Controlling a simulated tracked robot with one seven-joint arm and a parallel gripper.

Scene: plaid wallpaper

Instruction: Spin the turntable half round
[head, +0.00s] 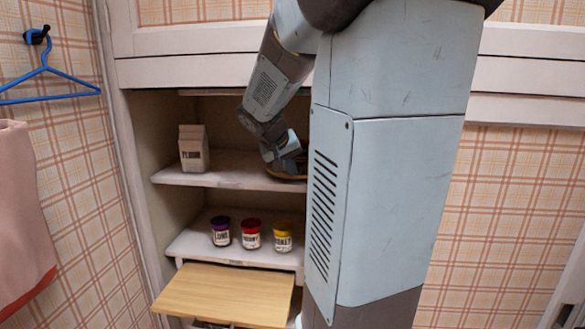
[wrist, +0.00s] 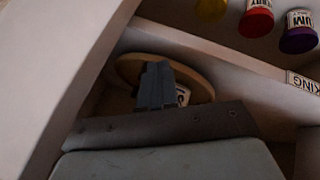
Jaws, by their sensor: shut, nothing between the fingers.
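The turntable is a round wooden disc (head: 286,176) on the upper shelf, mostly hidden behind my gripper and arm in the head view. In the wrist view the turntable (wrist: 198,84) shows as a tan disc behind the fingers. A pale container (wrist: 184,95) with a dark-lettered label stands at it, largely hidden by the fingers. My gripper (head: 288,160) reaches into the cupboard at the turntable. In the wrist view its fingers (wrist: 156,70) are together and empty, overlapping the disc. I cannot tell whether they touch the disc or the container.
A flour carton (head: 193,148) stands left on the upper shelf (head: 225,178). Purple-lidded (head: 221,232), red-lidded (head: 251,234) and yellow-lidded (head: 283,237) jars stand on the shelf below. A wooden board (head: 224,294) juts out beneath. The cupboard's side wall is close in the wrist view.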

